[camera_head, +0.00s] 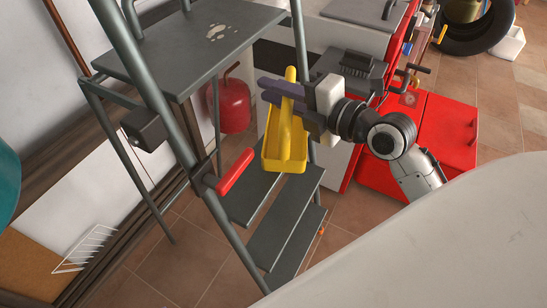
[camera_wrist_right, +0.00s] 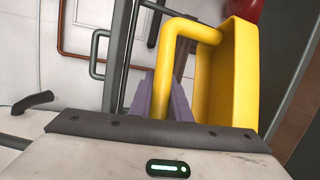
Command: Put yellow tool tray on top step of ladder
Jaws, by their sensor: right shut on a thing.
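The yellow tool tray (camera_head: 270,158) hangs in the air in the head view, held by its handle. My right gripper (camera_head: 283,92) is shut on the handle. In the right wrist view the tray (camera_wrist_right: 232,75) hangs to the right of the dark fingers (camera_wrist_right: 165,97). The grey ladder's top step (camera_head: 190,45) is a wide platform at the upper left, with a pale stain on it. The tray is to the right of this platform, apart from it, and in front of the lower steps (camera_head: 285,220). My left gripper is not in view.
A red-handled tool (camera_head: 236,171) is on the ladder's near rail, and a dark box (camera_head: 146,129) is on its left side. A red tank (camera_head: 233,105) stands behind. A red cabinet (camera_head: 440,140) is at the right. The top step's surface looks clear.

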